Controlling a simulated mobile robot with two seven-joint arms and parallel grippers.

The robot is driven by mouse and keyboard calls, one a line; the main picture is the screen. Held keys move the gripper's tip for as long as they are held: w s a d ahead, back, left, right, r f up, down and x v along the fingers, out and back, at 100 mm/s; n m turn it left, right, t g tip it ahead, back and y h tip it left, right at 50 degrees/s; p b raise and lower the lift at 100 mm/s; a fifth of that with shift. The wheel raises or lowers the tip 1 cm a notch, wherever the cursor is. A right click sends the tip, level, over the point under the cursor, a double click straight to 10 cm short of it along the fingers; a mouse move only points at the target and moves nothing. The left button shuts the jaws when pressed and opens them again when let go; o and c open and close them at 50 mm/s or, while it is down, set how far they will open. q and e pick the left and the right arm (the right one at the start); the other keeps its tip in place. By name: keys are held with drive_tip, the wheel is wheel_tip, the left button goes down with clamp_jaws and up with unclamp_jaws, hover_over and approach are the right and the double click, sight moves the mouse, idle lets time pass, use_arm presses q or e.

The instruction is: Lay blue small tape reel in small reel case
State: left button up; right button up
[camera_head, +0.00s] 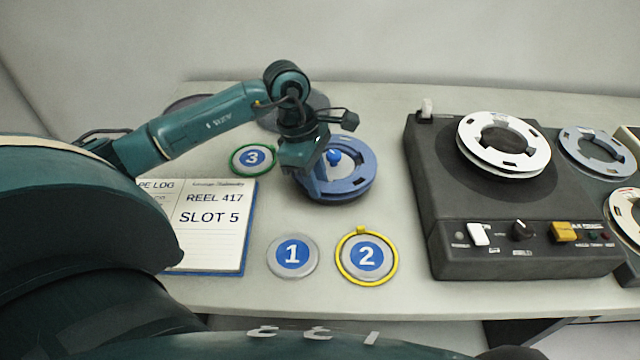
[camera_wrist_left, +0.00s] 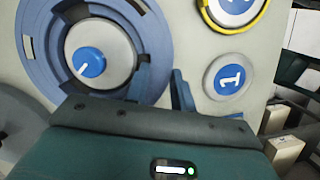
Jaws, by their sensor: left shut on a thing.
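The blue tape reel (camera_head: 353,181) sits right of the notebook in the head view, with slotted flanges. It fills the upper left of the left wrist view (camera_wrist_left: 40,58). A pale round piece with a blue centre (camera_wrist_left: 91,62) shows through its hole; I cannot tell whether this is part of the small reel case. My left gripper (camera_head: 312,182) is at the reel's left side, shut on its rim. The fingers also show beside the rim in the left wrist view (camera_wrist_left: 160,88). No case is clearly identifiable. My right gripper is not in view.
Round pieces marked 1 (camera_head: 292,256), 2 (camera_head: 366,257) and 3 (camera_head: 252,158) lie near the reel. A notebook (camera_head: 218,225) lies left. A dark tape machine (camera_head: 470,205) with a white reel (camera_head: 503,146) stands right. The tabletop between notebook and machine has some free room.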

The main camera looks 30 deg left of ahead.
use_arm(q)
clamp_jaws()
drive_tip(key=shift+r+p, duration=1.9)
drive_tip(key=shift+r, duration=1.15)
